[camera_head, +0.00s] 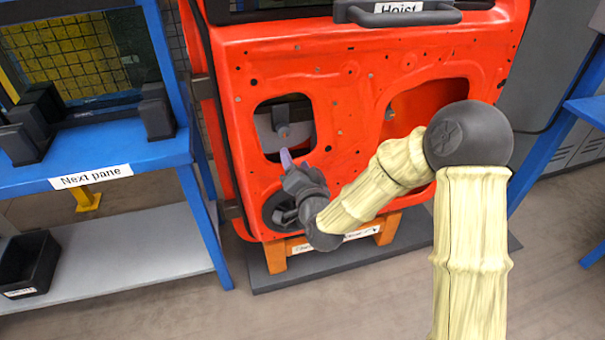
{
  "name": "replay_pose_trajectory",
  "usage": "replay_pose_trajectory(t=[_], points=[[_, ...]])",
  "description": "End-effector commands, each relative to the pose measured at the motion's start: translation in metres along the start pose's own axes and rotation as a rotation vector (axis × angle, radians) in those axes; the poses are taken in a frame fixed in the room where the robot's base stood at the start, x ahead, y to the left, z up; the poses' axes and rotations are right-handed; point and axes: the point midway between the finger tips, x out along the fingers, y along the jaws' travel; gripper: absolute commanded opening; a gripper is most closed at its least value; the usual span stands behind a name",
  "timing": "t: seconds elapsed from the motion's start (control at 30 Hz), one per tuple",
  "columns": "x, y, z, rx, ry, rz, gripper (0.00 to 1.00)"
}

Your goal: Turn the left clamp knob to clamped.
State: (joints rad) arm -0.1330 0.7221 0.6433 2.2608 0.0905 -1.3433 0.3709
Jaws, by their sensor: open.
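A red door panel (345,90) stands upright in front of me with two large cut-outs. In its left cut-out a grey plate with a small round knob-like part (283,131) shows; I cannot tell its turn position. A similar small part (390,114) shows at the left edge of the right cut-out. My gripper (290,161) is open just below the left part, at the lower edge of the left cut-out, with a pale purple finger pointing up. It appears apart from the knob and empty. My wrist hides part of the round speaker opening below.
The door rests on an orange stand (275,257) on a dark base. Another blue frame (560,135) stands right.

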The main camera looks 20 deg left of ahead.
Motion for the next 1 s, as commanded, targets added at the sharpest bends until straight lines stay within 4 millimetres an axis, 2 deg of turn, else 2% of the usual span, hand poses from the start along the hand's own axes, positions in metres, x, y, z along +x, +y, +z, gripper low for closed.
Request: replay_pose_trajectory(t=[0.2,0.33,1.0], points=[[-0.035,0.000,-0.001,0.000,-0.002,0.002,0.55],[-0.047,0.000,0.000,0.000,0.000,0.001,0.55],[-0.050,0.005,-0.003,-0.027,-0.024,0.020,0.55]])
